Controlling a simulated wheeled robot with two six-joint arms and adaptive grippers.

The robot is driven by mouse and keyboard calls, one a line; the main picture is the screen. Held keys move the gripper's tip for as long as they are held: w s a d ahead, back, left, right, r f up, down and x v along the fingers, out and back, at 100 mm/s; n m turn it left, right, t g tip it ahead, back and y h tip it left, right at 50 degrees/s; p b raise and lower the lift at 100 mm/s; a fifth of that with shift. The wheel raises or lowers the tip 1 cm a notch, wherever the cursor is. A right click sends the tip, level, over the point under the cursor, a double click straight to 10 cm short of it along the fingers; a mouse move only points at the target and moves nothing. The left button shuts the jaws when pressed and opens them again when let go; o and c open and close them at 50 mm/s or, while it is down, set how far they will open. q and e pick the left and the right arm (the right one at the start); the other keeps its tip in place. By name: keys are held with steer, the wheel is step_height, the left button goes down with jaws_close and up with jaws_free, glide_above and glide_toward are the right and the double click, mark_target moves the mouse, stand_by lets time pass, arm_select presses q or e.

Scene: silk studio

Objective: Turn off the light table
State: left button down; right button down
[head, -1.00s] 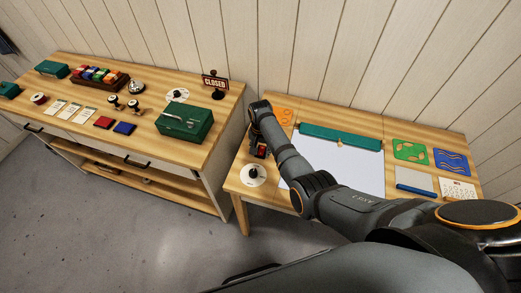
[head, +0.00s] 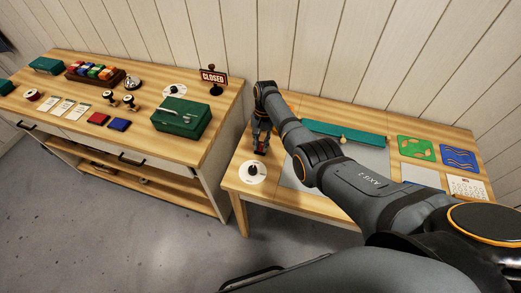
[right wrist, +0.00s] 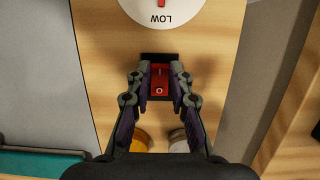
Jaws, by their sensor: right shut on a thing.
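The light table's panel (head: 373,157) lies on the right-hand wooden table and looks flat grey, partly hidden by my right arm. A red rocker switch (right wrist: 159,82) marked I and O sits in a black housing in the right wrist view. My right gripper (right wrist: 160,96) is shut around the switch, one finger on each side. Which half of the rocker is pressed down I cannot tell. In the head view the right gripper (head: 261,146) points down at the table's left side. My left gripper is not in view.
A white dial (head: 252,172), marked LOW in the wrist view, is close to the switch. A teal bar (head: 345,134) runs behind the panel. Green (head: 416,149) and blue (head: 459,159) patterned squares lie at right. A neighbouring bench holds a green box (head: 181,117).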

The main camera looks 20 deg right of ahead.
steer(key=c, duration=1.2)
jaws_free()
steer(key=v, duration=1.2)
